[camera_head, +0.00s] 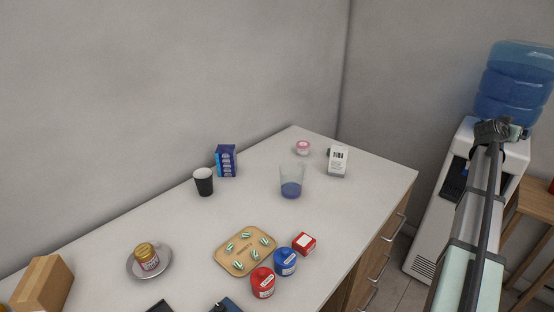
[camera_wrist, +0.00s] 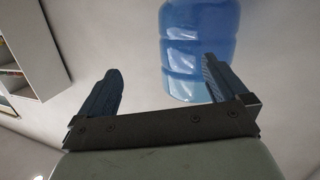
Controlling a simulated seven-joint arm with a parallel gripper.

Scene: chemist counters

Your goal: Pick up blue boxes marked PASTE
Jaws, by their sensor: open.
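A blue box (camera_head: 227,161) with pale markings stands upright near the back of the white counter, beside a black cup; its lettering is too small to read. My arm rises at the right of the head view, away from the counter, with its end in front of the water cooler. In the wrist view my gripper (camera_wrist: 160,88) is open and empty, its two fingers wide apart.
The counter (camera_head: 225,215) also bears a black cup (camera_head: 204,182), a glass with blue liquid (camera_head: 291,187), a tray (camera_head: 228,262), a blue jar (camera_head: 285,262), a red jar (camera_head: 262,283) and a white box (camera_head: 338,162). A water cooler (camera_head: 432,235) stands right.

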